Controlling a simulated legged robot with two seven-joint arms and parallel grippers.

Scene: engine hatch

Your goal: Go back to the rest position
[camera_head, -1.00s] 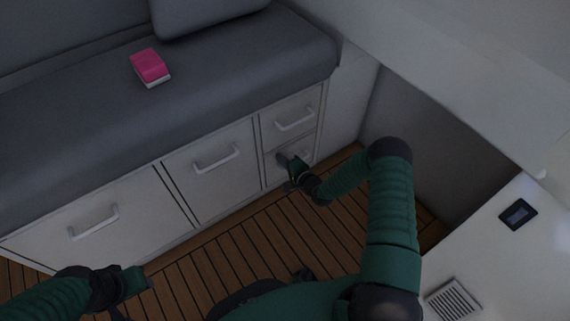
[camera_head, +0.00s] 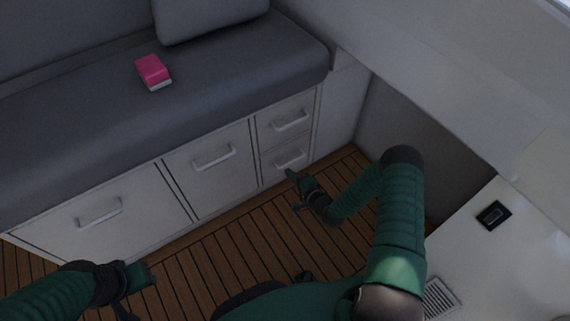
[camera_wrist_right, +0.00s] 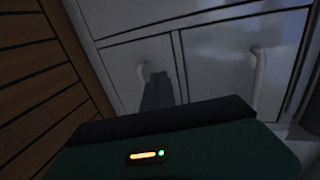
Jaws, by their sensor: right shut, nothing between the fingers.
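My right gripper (camera_head: 292,178) is shut and empty in front of the small lower drawer (camera_head: 270,163) at the bench's right end. In the head view it stands apart from that drawer's handle (camera_head: 290,159). In the right wrist view my right gripper's dark fingers (camera_wrist_right: 158,92) point at the white drawer fronts (camera_wrist_right: 215,60), near one handle. My left gripper (camera_head: 140,290) is at the lower left over the floor; its fingers are too unclear to tell open from shut. All drawers look closed.
A white counter (camera_head: 470,260) with a black panel (camera_head: 494,215) and a vent (camera_head: 440,298) is at the right. The wooden floor (camera_head: 230,250) is clear between.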

